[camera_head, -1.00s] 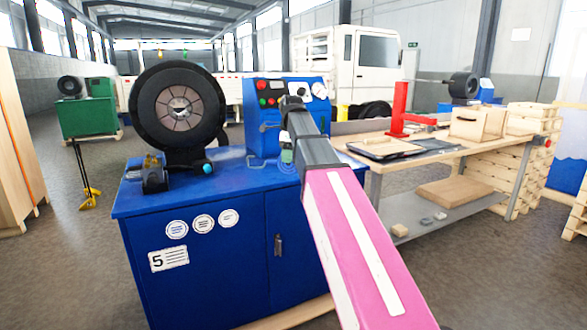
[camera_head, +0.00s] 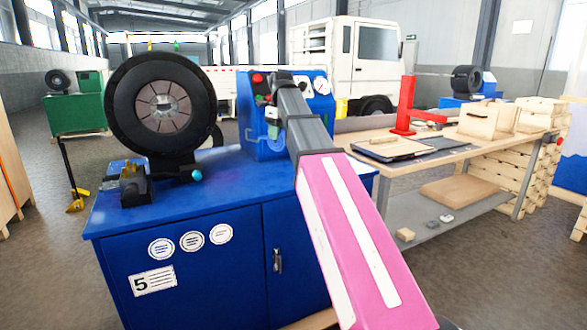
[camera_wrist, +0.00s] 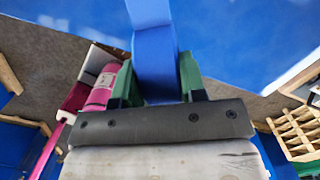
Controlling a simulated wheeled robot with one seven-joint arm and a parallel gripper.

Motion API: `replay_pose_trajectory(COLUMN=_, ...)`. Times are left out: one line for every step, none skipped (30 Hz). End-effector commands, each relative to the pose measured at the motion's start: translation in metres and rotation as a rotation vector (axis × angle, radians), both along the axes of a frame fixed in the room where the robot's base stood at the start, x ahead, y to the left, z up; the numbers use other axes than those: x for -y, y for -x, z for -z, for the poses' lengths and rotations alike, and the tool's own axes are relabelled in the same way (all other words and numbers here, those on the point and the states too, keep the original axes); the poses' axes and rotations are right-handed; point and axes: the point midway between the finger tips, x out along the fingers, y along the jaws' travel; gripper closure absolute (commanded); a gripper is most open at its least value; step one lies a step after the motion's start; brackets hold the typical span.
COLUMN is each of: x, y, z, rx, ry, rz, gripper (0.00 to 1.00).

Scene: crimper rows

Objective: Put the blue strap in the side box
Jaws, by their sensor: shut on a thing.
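My gripper (camera_wrist: 153,85) has green fingers in the wrist view and is shut on the blue strap (camera_wrist: 153,45). The strap is a flat band that runs up from between the fingers to the top edge. In the head view my gripper (camera_head: 272,112) is in front of the blue control panel (camera_head: 252,135), above the blue cabinet (camera_head: 215,190). I cannot tell for sure which container is the side box. Two light wooden boxes (camera_head: 484,120) stand on the workbench at the right.
A round black crimper head (camera_head: 118,105) and a small black device (camera_head: 135,185) stand on the cabinet. The workbench (camera_head: 470,152) holds a red stand (camera_head: 407,105) and a dark folder (camera_head: 390,150). Stacked wooden crates (camera_head: 535,165) are at the right. Grey floor lies between.

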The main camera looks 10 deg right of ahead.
Motion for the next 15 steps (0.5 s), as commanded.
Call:
replay_pose_trajectory(x=0.002, y=0.000, z=0.001, rx=0.000, ry=0.000, rz=0.003, gripper=1.00)
replay_pose_trajectory(x=0.004, y=-0.001, z=0.002, rx=0.000, ry=0.000, rz=0.004, gripper=1.00)
replay_pose_trajectory(x=0.009, y=-0.001, z=0.005, rx=0.000, ry=0.000, rz=0.006, gripper=1.00)
replay_pose_trajectory(x=0.013, y=-0.002, z=0.007, rx=0.000, ry=0.000, rz=0.006, gripper=1.00)
replay_pose_trajectory(x=0.017, y=-0.003, z=0.010, rx=-0.001, ry=0.000, rz=0.007, gripper=1.00)
replay_pose_trajectory(x=0.024, y=-0.005, z=0.015, rx=0.000, ry=0.000, rz=0.007, gripper=1.00)
replay_pose_trajectory(x=0.030, y=-0.006, z=0.018, rx=0.000, ry=0.000, rz=0.007, gripper=1.00)
replay_pose_trajectory(x=0.036, y=-0.007, z=0.022, rx=-0.001, ry=0.000, rz=0.007, gripper=1.00)
replay_pose_trajectory(x=0.044, y=-0.009, z=0.026, rx=-0.001, ry=0.000, rz=0.007, gripper=1.00)
replay_pose_trajectory(x=0.050, y=-0.010, z=0.030, rx=-0.002, ry=0.000, rz=0.007, gripper=1.00)
replay_pose_trajectory(x=0.056, y=-0.012, z=0.034, rx=-0.001, ry=0.000, rz=0.007, gripper=1.00)
replay_pose_trajectory(x=0.063, y=-0.013, z=0.038, rx=-0.001, ry=0.000, rz=0.007, gripper=1.00)
replay_pose_trajectory(x=0.069, y=-0.014, z=0.042, rx=-0.001, ry=0.000, rz=0.007, gripper=1.00)
replay_pose_trajectory(x=0.075, y=-0.016, z=0.045, rx=0.000, ry=0.000, rz=0.006, gripper=1.00)
replay_pose_trajectory(x=0.082, y=-0.017, z=0.050, rx=0.000, ry=0.000, rz=0.006, gripper=1.00)
